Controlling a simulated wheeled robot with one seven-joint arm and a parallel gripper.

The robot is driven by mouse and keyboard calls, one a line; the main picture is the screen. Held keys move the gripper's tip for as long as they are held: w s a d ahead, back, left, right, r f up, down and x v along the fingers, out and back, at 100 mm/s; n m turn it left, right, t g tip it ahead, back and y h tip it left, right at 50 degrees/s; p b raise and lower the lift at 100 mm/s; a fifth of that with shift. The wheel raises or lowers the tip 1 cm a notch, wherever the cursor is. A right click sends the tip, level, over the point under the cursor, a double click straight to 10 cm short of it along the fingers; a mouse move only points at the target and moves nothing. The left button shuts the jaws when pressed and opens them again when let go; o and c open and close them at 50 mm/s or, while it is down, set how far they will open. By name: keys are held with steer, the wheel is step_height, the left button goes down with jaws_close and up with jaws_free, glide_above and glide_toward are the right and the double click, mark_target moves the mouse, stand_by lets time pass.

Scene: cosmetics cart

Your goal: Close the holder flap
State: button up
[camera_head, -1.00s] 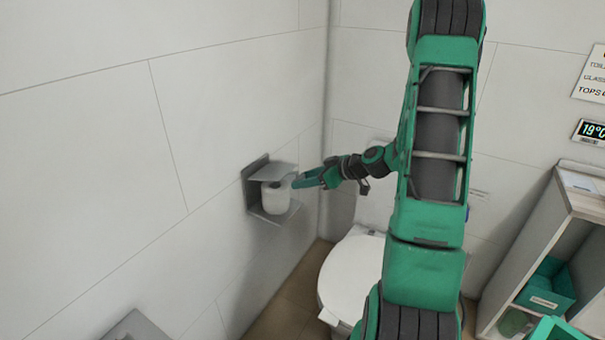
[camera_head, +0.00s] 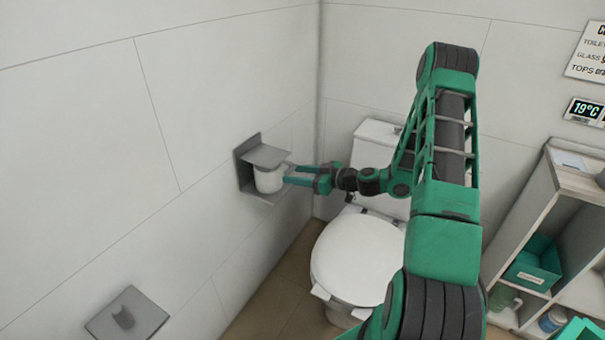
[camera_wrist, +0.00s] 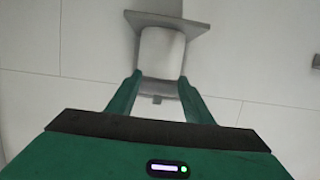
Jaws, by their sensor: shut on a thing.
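The grey holder (camera_head: 245,178) is fixed to the left wall. Its flat flap (camera_head: 264,156) sticks out from the wall over a white toilet roll (camera_head: 268,181), and the roll stands between the flap and the lower plate. In the wrist view the flap (camera_wrist: 168,21) lies across the far end of the roll (camera_wrist: 161,52). My gripper (camera_head: 286,174) reaches in from the right, below the flap's level. In the wrist view my gripper (camera_wrist: 158,79) has one finger on each side of the roll's near end, shut on it. The exact finger contact is hard to see.
A white toilet (camera_head: 358,255) stands right of the holder, below my arm. Another grey wall fixture (camera_head: 128,315) is at lower left. A shelf unit (camera_head: 548,215) with a green box (camera_head: 534,264) stands on the right. The wall around the holder is clear.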

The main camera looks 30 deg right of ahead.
steer(key=shift+d+f, duration=0.15)
steer(key=shift+f, duration=0.45)
steer(key=o, duration=1.5)
steer(key=shift+c, duration=0.2)
steer(key=shift+o, duration=0.3)
steer(key=shift+r, duration=0.1)
steer(key=v, duration=1)
steer(key=shift+s, duration=0.2)
steer(key=shift+r, duration=0.15)
